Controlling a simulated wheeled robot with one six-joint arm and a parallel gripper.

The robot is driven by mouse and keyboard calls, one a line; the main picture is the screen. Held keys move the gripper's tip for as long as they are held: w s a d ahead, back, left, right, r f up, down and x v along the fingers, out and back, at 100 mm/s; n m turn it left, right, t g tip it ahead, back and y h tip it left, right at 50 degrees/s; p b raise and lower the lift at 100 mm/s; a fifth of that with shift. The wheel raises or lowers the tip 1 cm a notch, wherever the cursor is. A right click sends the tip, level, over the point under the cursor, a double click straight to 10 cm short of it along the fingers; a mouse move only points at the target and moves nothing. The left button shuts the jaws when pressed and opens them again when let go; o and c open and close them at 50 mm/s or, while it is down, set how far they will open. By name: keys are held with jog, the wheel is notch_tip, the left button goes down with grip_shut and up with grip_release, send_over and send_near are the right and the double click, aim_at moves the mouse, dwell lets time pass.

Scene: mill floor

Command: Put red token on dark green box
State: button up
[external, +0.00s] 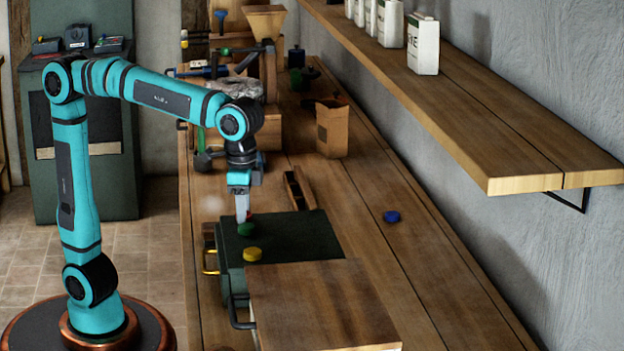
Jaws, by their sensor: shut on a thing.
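The dark green box (290,236) stands on the wooden workbench, with a green token (246,230) and a yellow token (252,254) on its top. My gripper (243,214) points down just above the box's far left part, close behind the green token. It is shut on the red token (250,214), of which only a small red edge shows beside the fingers. The rest of the red token is hidden by the fingers. I cannot tell whether the red token touches the box top.
A blue token (392,216) lies on the bench to the right. A shelf (470,110) overhangs the right side.

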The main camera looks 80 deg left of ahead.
jog(key=shift+f, duration=0.1)
jog(key=o, duration=0.9)
jog(key=shift+o, duration=0.2)
jog(key=shift+r, duration=3.9)
jog(key=shift+a, duration=0.1)
